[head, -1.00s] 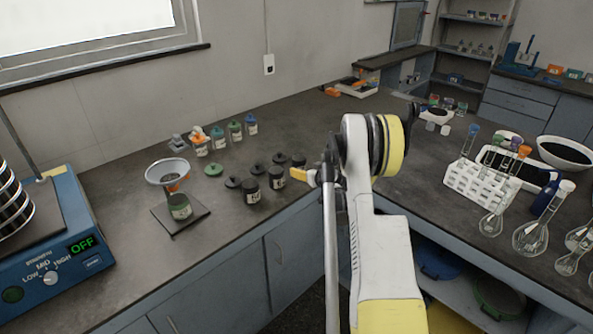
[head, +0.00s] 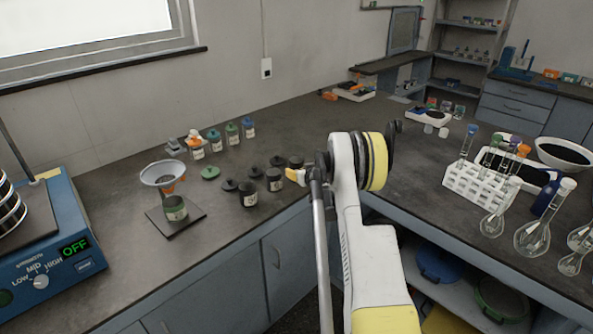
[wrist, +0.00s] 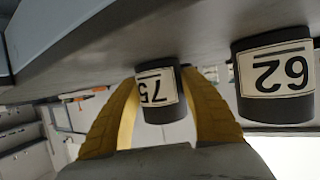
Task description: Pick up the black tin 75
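The black tin 75 (wrist: 158,95) stands upright on the bench. In the wrist view, where everything is upside down, it shows between my yellow fingers, its label facing the camera. In the head view it appears to be the dark tin (head: 274,181) just left of my gripper (head: 295,176). My gripper (wrist: 162,100) is open, with one finger on each side of the tin. I cannot tell whether either finger touches it. The black tin 62 (wrist: 275,80) stands close beside it, right in the wrist view.
Another black tin (head: 249,196) and several dark lids (head: 278,161) are close by. A funnel (head: 163,174) over a jar stands on a dark plate (head: 164,222) to the left. The sieve shaker (head: 50,250) is at far left.

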